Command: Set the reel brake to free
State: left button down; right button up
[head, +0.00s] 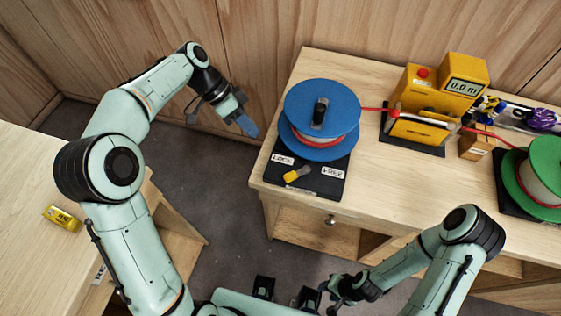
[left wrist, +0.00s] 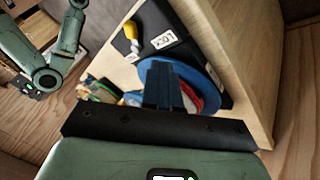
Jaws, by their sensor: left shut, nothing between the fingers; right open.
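The blue reel (head: 322,105) with red line stands on a black base (head: 318,187) at the left of the far table. The brake lever (head: 297,174) has a yellow handle and sits at the base's front, between the LOCK label (head: 282,159) and the FREE label (head: 333,171). Its yellow end points front-left, to the LOCK side. The lever also shows in the left wrist view (left wrist: 131,33). My left gripper (head: 248,127) is shut and empty, in the air left of the reel, apart from it. My right gripper (head: 332,290) is open, low in front of the table.
A yellow meter (head: 437,95) reading 0.0 m stands right of the reel, with the red line running through it. A green reel (head: 540,177) is at the far right. A yellow item (head: 62,218) lies on the left table. Open floor separates the tables.

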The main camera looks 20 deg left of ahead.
pick_arm(q)
send_near(280, 170)
jog(key=d+f, duration=0.1)
jog(key=w+d+f, duration=0.1)
jog(key=f, duration=0.1)
jog(key=w+d+f, duration=0.1)
jog(key=shift+d+f+b, duration=0.15)
jog(key=shift+f+b, duration=0.05)
jog(key=shift+b, duration=0.2)
jog(key=shift+s+d, duration=0.8)
jog(key=shift+s, duration=0.05)
jog(key=shift+s+d, duration=0.5)
